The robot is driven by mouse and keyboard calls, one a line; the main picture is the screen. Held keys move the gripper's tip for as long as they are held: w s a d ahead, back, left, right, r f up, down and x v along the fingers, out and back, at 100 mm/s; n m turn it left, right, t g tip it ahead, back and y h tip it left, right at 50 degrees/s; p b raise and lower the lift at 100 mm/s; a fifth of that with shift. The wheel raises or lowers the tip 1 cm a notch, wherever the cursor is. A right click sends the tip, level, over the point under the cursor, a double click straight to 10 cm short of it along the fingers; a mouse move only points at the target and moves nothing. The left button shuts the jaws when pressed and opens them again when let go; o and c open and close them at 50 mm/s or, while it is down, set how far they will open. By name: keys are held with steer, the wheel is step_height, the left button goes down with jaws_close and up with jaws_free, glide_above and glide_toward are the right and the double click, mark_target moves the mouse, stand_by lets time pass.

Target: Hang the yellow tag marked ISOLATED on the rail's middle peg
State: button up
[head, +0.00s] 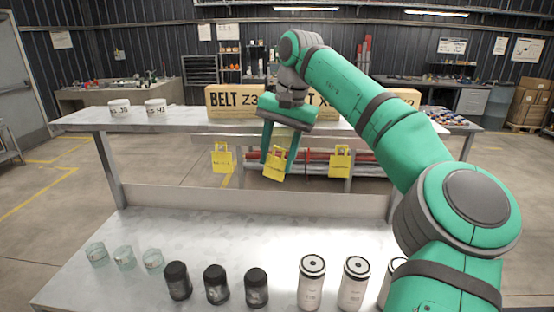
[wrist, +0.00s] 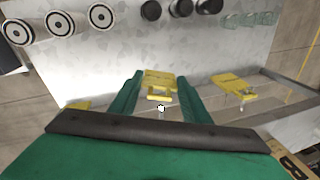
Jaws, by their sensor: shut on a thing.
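My gripper (head: 278,164) is shut on a yellow tag (head: 273,173), which hangs slightly tilted between the fingers at the middle of the row. The held tag also shows between the fingers in the wrist view (wrist: 158,76), with its hook-like top towards me. A small pale peg tip (wrist: 161,107) shows just beside that top; I cannot tell whether the tag is on it. Another yellow tag (head: 222,158) hangs to the left and a third (head: 341,161) to the right, both apart from my gripper. The lettering is too small to read. The rail is largely hidden.
Behind stands a bench (head: 150,121) with white tubs (head: 120,108) and boxes marked BELT (head: 232,101). The nearer metal table (head: 240,235) carries glass jars (head: 124,258), black jars (head: 216,284) and white canisters (head: 311,284) along its front. Its middle is clear.

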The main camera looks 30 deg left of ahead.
steer(key=w, duration=0.1)
steer(key=w+a, duration=0.1)
steer(key=w, duration=0.1)
steer(key=shift+w+a+f, duration=0.2)
steer(key=shift+w+a, duration=0.1)
steer(key=shift+w, duration=0.05)
steer(key=shift+w+a+f, duration=0.25)
steer(key=shift+w+f, duration=0.05)
steer(key=shift+w, duration=0.1)
steer(key=shift+w, duration=0.1)
stand_by(0.5)
steer(key=o, duration=1.1)
